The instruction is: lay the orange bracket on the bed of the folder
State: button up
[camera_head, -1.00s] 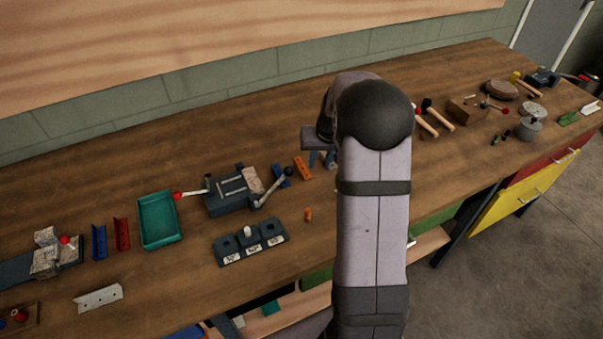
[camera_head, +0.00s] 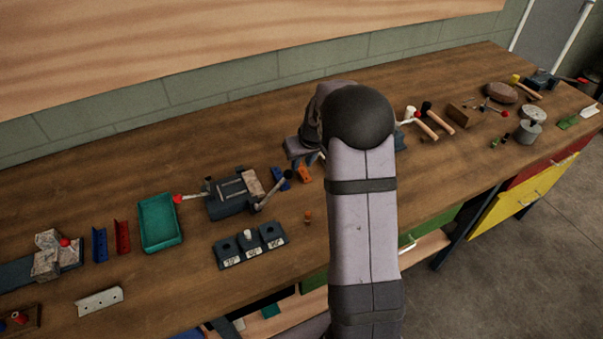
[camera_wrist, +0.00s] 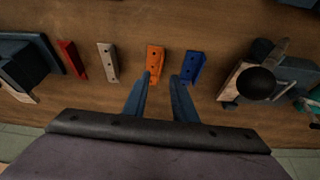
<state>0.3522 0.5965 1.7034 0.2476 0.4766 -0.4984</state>
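The orange bracket (camera_wrist: 155,60) lies on the bench in the wrist view, just beyond the left fingertip; it also shows in the head view (camera_head: 305,174). My gripper (camera_wrist: 163,78) is open and empty, its two blue fingers apart. A blue bracket (camera_wrist: 193,66) lies beside the orange one, past the right fingertip. Whether the fingers touch either bracket cannot be told. The folder (camera_head: 232,205) looks to be the dark grey machine with a red-knobbed lever and a second, black-knobbed lever, left of the brackets in the head view. Its black knob (camera_wrist: 257,83) shows at right in the wrist view.
A grey bracket (camera_wrist: 108,61) and a red bracket (camera_wrist: 72,59) lie left of the orange one in the wrist view. A teal tray (camera_head: 159,243) and a block with labelled slots (camera_head: 229,261) stand near the folder. Bare bench lies behind the folder.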

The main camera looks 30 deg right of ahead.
aim_at(300, 168)
jog(key=shift+p+x, duration=1.2)
jog(key=shift+x, duration=1.4)
jog(key=shift+w+r, duration=0.1)
grip_shut()
